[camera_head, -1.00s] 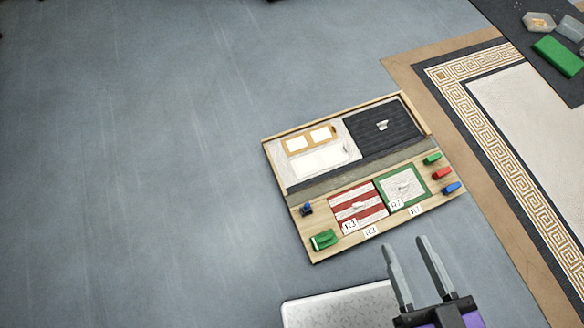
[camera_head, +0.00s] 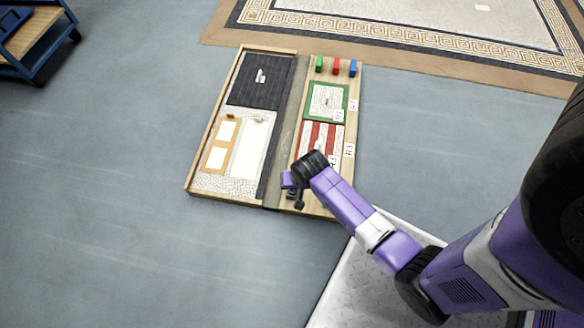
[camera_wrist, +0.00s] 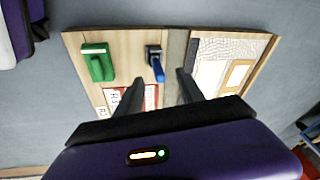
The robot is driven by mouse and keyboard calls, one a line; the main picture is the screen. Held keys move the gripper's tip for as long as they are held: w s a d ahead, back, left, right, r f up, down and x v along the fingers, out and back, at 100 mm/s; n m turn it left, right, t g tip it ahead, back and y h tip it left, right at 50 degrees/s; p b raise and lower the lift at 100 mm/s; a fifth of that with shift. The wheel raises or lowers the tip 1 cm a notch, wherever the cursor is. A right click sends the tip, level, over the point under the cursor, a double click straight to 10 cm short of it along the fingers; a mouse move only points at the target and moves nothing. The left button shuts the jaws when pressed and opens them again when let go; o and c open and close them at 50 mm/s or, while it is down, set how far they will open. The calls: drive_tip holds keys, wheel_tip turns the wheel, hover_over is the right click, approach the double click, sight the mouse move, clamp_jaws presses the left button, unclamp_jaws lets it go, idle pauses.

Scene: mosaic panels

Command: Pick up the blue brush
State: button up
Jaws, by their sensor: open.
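The blue brush (camera_wrist: 157,70), with a dark end, lies on the wooden board (camera_wrist: 125,48) in the wrist view. It is beside a green brush-like piece (camera_wrist: 97,66). My gripper (camera_wrist: 160,81) is open and empty. Its two fingers reach toward the board on either side of the blue brush's line, with the brush beyond or near the tips; the exact gap is unclear. In the head view my gripper (camera_head: 295,190) is over the near end of the board (camera_head: 316,208) and largely hides the blue brush.
The board also bears a red-striped panel (camera_head: 318,138), a green-framed panel (camera_head: 327,101), a dark panel (camera_head: 262,80) and small green, red (camera_head: 336,67) and blue blocks. A blue cart (camera_head: 35,40) stands at the upper left. Grey floor around the board is clear.

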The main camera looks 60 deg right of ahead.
drive_tip(key=w+d+f+b, duration=0.1)
drive_tip(key=w+d+f+m+g+b, duration=0.1)
drive_tip(key=f, duration=0.1)
drive_tip(key=w+d+f+m+g+y+b, duration=0.1)
drive_tip(key=f+b, duration=0.1)
drive_tip(key=shift+w+d+f, duration=0.1)
drive_tip(key=shift+w+f, duration=0.1)
drive_tip(key=shift+w, duration=0.15)
drive_tip(key=shift+w+d+f+m+g+b, duration=0.2)
drive_tip(key=shift+m+g+b, duration=0.1)
drive_tip(key=shift+m+b, duration=0.2)
drive_tip(key=f+b, duration=0.1)
drive_tip(key=f, duration=0.1)
drive_tip(key=f+b, duration=0.2)
drive_tip(key=f, duration=0.1)
drive_tip(key=f+b, duration=0.2)
drive_tip(key=shift+s+d+f, duration=0.25)
drive_tip(key=shift+d, duration=0.05)
drive_tip(key=shift+c, duration=0.4)
clamp_jaws()
